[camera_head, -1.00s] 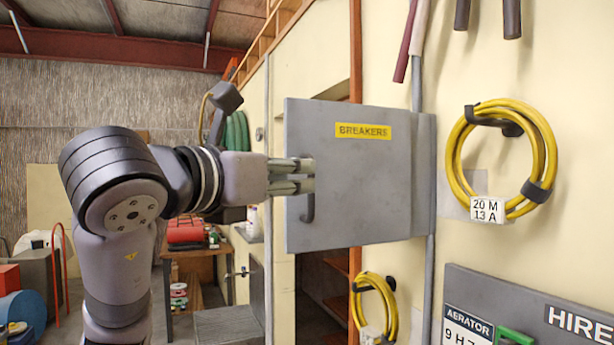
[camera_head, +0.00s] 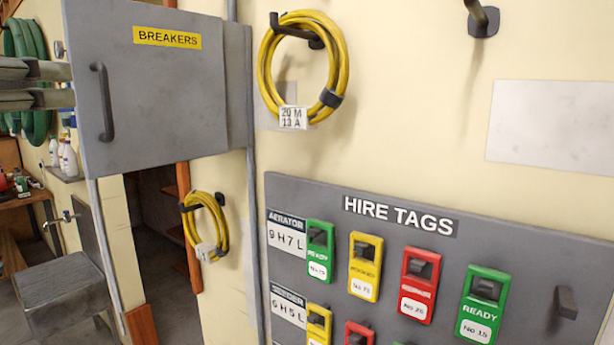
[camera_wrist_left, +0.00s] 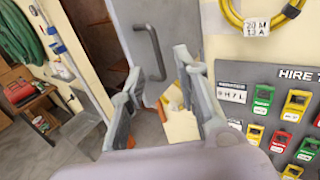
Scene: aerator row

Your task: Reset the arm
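My left gripper (camera_head: 70,84) comes in at the left edge of the head view, with its two fingers apart and nothing between them. In the left wrist view the open fingers (camera_wrist_left: 154,82) frame the lower part of the grey breaker box door. The door (camera_head: 165,95), labelled BREAKERS, has a dark bar handle (camera_head: 103,100), which also shows in the left wrist view (camera_wrist_left: 154,50). In the head view the fingertips end left of the handle, apart from it. My right gripper is not in view.
Yellow cable coils (camera_head: 304,65) and (camera_head: 206,225) hang on the wall. A grey HIRE TAGS board (camera_head: 400,240) with several coloured tags is at lower right. A grey sink (camera_head: 60,290) stands at lower left beside a dark doorway (camera_head: 158,250).

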